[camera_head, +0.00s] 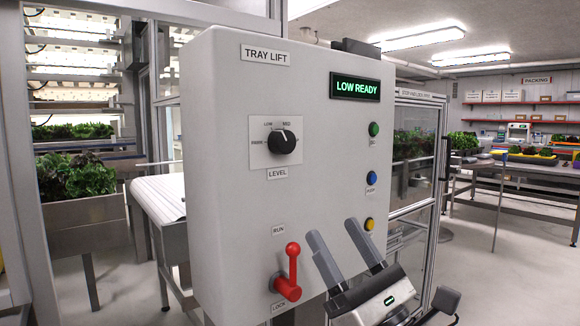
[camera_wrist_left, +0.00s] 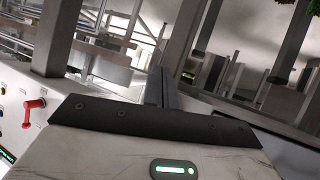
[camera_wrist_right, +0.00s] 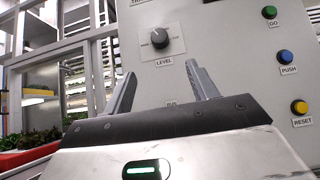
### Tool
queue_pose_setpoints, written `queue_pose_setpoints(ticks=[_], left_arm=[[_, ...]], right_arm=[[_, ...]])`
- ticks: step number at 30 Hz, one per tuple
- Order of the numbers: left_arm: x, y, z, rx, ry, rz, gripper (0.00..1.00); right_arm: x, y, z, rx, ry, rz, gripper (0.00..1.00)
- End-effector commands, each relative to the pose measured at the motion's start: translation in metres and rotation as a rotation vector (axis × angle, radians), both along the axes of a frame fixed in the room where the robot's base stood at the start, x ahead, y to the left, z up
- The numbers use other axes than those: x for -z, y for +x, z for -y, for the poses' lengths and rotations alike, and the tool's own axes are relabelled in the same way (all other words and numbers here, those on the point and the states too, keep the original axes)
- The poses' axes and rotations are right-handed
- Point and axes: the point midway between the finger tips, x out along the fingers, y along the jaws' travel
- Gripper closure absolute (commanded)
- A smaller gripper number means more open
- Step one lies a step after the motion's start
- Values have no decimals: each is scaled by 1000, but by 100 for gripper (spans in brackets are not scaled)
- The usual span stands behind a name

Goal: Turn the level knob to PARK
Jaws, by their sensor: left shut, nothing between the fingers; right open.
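The black level knob (camera_head: 281,142) is on the white front of the tray lift box, above the LEVEL label (camera_head: 278,173). Its pale mark appears to point upward, near the label right of LOW; the PARK label is at its left. It also shows in the right wrist view (camera_wrist_right: 159,41). My right gripper (camera_head: 331,229) is open and empty, in front of the panel, below and right of the knob. Its two fingers also show in the right wrist view (camera_wrist_right: 160,74), below the knob. My left gripper (camera_wrist_left: 160,88) is shut and empty, seen only in the left wrist view.
The display (camera_head: 355,87) reads LOW READY. Green (camera_head: 374,129), blue (camera_head: 372,177) and yellow (camera_head: 369,224) buttons line the panel's right side. A red lever (camera_head: 292,262) sticks out below the knob, its handle up toward RUN. Space before the knob looks clear.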

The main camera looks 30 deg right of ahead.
Motion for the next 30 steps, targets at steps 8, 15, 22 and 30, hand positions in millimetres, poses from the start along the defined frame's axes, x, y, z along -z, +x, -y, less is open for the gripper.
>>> queue_pose_setpoints(ticks=[8,15,22,30], left_arm=[[-25,-5,0,-1,-2,-46,100],[-41,1,-4,-14,14,-68,100],[-44,1,-8,-10,62,-80,100],[-40,-3,-11,-3,87,-96,100]], right_arm=[[-44,33,-3,-4,2,1,42],[-80,71,-6,-2,1,0,42],[-103,98,-8,-1,-1,-1,42],[-110,110,-9,-1,-2,-3,42]])
